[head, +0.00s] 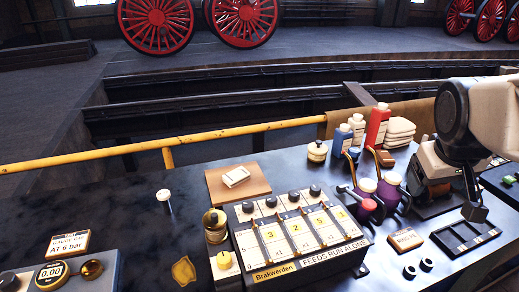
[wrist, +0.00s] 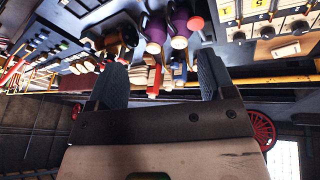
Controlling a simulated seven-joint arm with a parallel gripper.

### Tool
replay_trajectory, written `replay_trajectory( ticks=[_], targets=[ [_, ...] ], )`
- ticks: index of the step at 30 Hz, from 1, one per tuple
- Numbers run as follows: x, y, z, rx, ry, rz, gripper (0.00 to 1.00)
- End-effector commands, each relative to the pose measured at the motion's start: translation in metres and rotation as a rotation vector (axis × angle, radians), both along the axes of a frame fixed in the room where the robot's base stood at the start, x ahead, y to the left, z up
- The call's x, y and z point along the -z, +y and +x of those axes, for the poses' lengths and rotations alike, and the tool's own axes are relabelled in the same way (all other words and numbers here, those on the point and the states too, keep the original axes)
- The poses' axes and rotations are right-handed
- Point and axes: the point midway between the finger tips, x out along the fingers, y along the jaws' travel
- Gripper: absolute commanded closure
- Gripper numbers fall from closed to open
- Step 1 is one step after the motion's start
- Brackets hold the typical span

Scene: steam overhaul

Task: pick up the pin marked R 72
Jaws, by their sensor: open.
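No marking R 72 can be read in either view, so I cannot tell which thing is that pin. A dark slotted tray (head: 465,237) lies on the bench at the right; whether its slots hold pins is too small to tell. Two small dark round pieces (head: 418,267) lie left of the tray, with a lettered tag (head: 405,240) behind them. My gripper (head: 474,212) hangs above the tray at the right. In the wrist view my gripper (wrist: 160,82) has its two dark fingers wide apart, with nothing held between them.
A lever panel (head: 300,235) with numbered strips fills the front middle. Bottles and a red container (head: 377,125) stand at the back. A yellow rail (head: 230,130) runs behind the bench. The left bench surface is mostly clear.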

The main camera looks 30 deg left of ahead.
Motion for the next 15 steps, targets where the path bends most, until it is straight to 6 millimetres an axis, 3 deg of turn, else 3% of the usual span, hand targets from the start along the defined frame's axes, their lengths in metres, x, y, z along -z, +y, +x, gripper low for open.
replay_trajectory(
  ticks=[6,15],
  targets=[
    [-0.025,0.061,0.058,-0.193,-0.06,-0.062,0.24],
    [-0.052,0.162,0.123,-0.452,-0.15,-0.146,0.24]
  ],
)
